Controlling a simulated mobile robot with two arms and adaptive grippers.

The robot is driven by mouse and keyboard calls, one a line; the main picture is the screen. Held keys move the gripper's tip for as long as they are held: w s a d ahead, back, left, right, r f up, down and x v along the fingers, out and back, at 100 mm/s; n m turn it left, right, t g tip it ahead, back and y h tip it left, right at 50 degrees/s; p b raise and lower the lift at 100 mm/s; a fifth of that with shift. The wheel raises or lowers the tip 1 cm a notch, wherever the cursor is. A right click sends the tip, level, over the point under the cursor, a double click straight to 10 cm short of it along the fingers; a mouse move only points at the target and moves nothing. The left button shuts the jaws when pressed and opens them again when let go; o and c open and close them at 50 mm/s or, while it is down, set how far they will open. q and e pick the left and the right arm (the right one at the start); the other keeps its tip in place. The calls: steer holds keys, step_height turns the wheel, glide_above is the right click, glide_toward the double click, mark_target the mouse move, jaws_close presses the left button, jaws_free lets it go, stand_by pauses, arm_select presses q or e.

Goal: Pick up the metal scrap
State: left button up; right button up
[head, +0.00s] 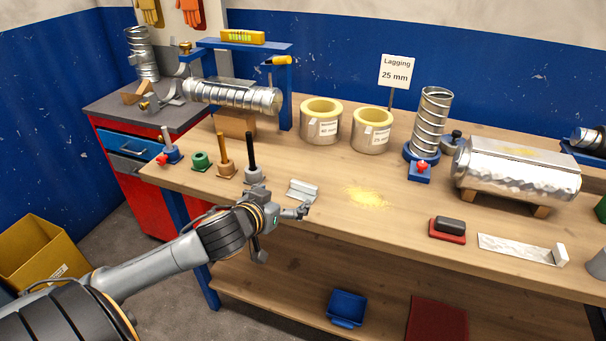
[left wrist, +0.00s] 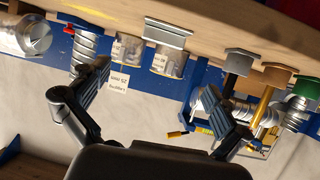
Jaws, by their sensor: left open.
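The metal scrap (head: 302,192) is a small bent piece of grey sheet metal. It lies on the wooden workbench (head: 330,222) near its front edge. In the left wrist view, which is turned upside down, the scrap (left wrist: 167,33) shows at the bench edge, beyond the fingers. My left gripper (head: 281,234) is at the front edge of the bench, just in front of the scrap. My right gripper is not in view.
Left of the scrap stand several pegs on bases, the nearest with a black rod (head: 252,160). Yellow dust (head: 367,196) lies to its right, and two lagging rolls (head: 321,122) stand behind. A lower shelf holds a blue tray (head: 347,307). A yellow bin (head: 42,254) stands on the floor.

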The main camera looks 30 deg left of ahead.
mark_target(304, 184)
arm_select(q)
steer(key=x, duration=0.8)
steer(key=shift+w+r, duration=0.15)
steer(key=shift+w, duration=0.1)
steer(key=shift+f+p+x, duration=0.1)
steer(key=shift+p+x, duration=0.25)
steer(key=shift+x, duration=1)
steer(key=shift+f+p+x, duration=0.15)
steer(key=shift+p+x, duration=0.2)
steer(key=shift+x, duration=1)
steer(key=shift+s+a, duration=0.15)
steer(key=c, duration=1.2)
